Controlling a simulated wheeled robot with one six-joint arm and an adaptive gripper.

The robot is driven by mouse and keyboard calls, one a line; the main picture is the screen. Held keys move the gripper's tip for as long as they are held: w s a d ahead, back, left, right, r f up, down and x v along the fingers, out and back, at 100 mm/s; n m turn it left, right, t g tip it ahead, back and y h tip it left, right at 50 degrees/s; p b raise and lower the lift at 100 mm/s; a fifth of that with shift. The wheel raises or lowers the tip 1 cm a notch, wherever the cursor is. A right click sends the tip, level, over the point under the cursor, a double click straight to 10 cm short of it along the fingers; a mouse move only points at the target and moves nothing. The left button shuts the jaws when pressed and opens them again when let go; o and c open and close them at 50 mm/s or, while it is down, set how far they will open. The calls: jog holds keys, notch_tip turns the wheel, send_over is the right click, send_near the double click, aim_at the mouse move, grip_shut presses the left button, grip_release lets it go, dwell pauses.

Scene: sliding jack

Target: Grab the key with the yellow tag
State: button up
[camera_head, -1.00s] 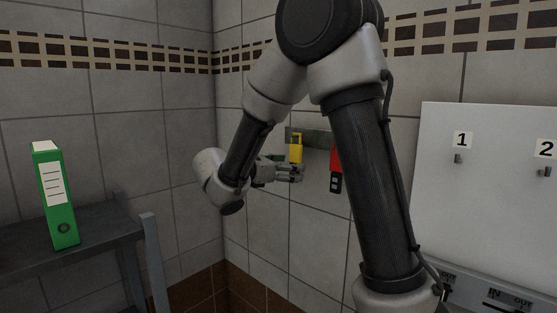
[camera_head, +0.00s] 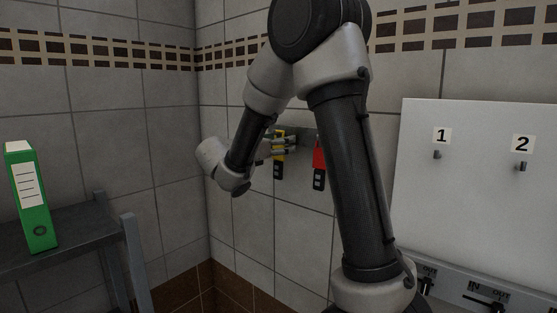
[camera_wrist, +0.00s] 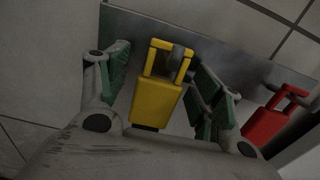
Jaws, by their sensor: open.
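The yellow-tagged key (camera_wrist: 156,102) hangs on a metal wall plate. In the wrist view its yellow tag lies between the two green-padded fingers of my gripper (camera_wrist: 160,88), with a gap showing on each side. The fingers are open. In the head view the yellow tag (camera_head: 279,139) is partly covered by my gripper (camera_head: 282,146), which is up at the plate. The dark key part below the tag is mostly hidden by the gripper body in the wrist view.
A red-tagged key (camera_head: 319,155) hangs just right of the yellow one, close to my right finger; it also shows in the wrist view (camera_wrist: 265,124). The metal plate (camera_wrist: 225,60) is behind both. A white board (camera_head: 480,195) with hooks is at right, a green binder (camera_head: 33,205) at left.

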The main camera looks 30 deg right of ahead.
jog(key=shift+c, duration=0.5)
jog(key=c, duration=1)
jog(key=shift+r, duration=0.1)
jog(key=shift+c, duration=0.2)
